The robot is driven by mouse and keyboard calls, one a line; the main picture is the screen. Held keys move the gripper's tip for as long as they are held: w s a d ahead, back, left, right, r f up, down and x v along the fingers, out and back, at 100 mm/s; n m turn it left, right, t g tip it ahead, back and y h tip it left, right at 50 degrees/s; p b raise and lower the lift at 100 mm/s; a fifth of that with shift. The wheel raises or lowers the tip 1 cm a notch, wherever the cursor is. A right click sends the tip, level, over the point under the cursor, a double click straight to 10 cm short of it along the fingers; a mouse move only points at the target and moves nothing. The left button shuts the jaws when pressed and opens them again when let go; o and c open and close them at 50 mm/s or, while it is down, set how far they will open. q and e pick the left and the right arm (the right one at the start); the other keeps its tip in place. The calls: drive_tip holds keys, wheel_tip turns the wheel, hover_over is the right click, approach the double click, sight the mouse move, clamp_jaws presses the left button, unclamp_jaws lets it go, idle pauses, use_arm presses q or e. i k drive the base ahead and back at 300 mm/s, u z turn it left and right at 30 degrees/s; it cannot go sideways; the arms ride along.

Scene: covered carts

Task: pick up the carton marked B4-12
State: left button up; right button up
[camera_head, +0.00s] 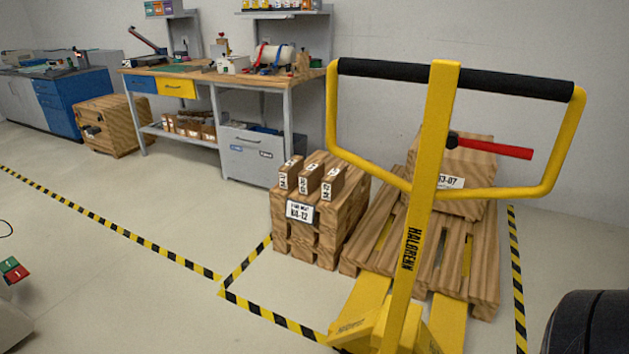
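A wooden-textured block-shaped load (320,215) stands on the floor left of the yellow pallet truck. Its front carries a white label (300,212) ending in "4-12"; I cannot read the first character surely. Three small wood-coloured boxes (308,180) with small labels stand on top of it. A larger wood-coloured box (470,190) with a label ending in "3-07" sits on the pallet to the right, partly hidden by the truck's handle. No label clearly reading B4-12 shows. Neither of my grippers is in view.
The yellow pallet truck (425,190) stands in front of the slatted pallet (480,265), its handle crossing the view. Yellow-black floor tape (110,232) marks the bay. A workbench (215,75) and blue cabinet (62,105) line the wall. Floor at left centre is clear.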

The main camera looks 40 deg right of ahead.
sight(332, 183)
drive_tip(key=z, duration=0.2)
drive_tip(key=i, duration=2.55)
drive_tip(key=z, duration=1.45)
drive_tip(key=i, duration=1.8)
drive_tip(key=z, duration=0.4)
